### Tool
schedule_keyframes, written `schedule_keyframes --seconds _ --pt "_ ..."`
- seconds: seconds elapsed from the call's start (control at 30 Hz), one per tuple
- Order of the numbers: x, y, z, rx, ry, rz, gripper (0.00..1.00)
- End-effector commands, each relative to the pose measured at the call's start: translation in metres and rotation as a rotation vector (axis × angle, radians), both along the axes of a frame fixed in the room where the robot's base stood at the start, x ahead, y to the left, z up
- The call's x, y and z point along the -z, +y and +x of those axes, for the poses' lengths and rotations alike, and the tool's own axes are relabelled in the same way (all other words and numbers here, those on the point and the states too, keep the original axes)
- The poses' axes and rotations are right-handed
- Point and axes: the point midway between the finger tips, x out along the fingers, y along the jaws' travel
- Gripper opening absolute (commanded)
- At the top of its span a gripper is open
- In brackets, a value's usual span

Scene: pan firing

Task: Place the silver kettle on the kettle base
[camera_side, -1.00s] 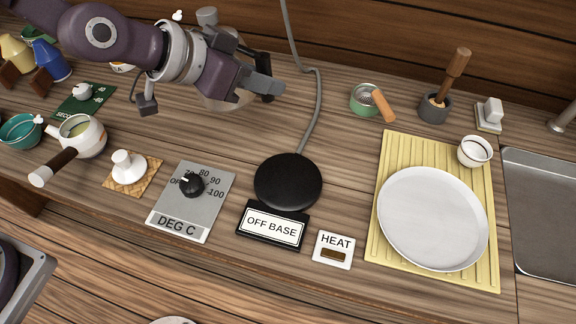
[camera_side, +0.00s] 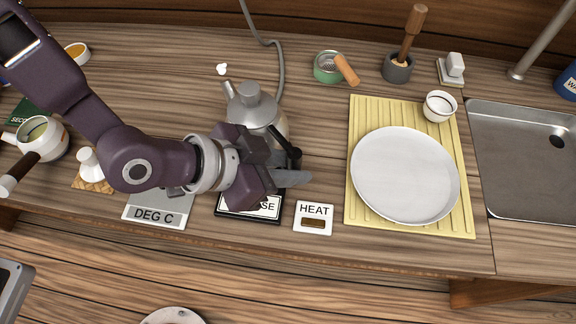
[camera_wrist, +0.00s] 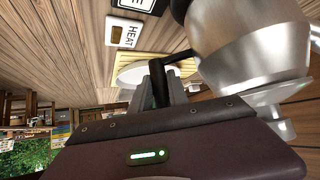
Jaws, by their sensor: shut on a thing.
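The silver kettle (camera_side: 254,108) is upright in the side view, with its lid knob on top and its spout toward the upper left. My gripper (camera_side: 290,168) is shut on the kettle's black handle (camera_side: 287,150), on the kettle's right. In the wrist view the kettle's metal body (camera_wrist: 250,45) fills the upper right and the handle (camera_wrist: 160,80) is between the fingers. The round black kettle base is hidden behind my gripper and the kettle; I cannot tell whether the kettle touches it. The base's label plate (camera_side: 262,208) shows partly below my gripper.
The HEAT panel (camera_side: 313,217) is just right of the label plate. The DEG C panel (camera_side: 157,212) is partly under my arm. A large white plate (camera_side: 405,175) lies on a yellow mat (camera_side: 358,215) to the right. A grey cord (camera_side: 280,70) runs behind the kettle.

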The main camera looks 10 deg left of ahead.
Motion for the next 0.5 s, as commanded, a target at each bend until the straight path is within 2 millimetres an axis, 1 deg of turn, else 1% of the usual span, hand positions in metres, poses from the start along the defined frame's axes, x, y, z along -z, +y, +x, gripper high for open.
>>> schedule_keyframes --seconds 0.03,0.1,0.47,0.5 --pt "0.008 0.000 0.000 0.001 0.001 0.000 0.00" --pt "0.015 -0.001 0.000 0.001 -0.001 -0.002 0.00" --pt "0.019 -0.001 0.001 0.001 -0.004 -0.002 0.00" --pt "0.020 0.000 0.000 -0.001 -0.002 -0.001 0.26"
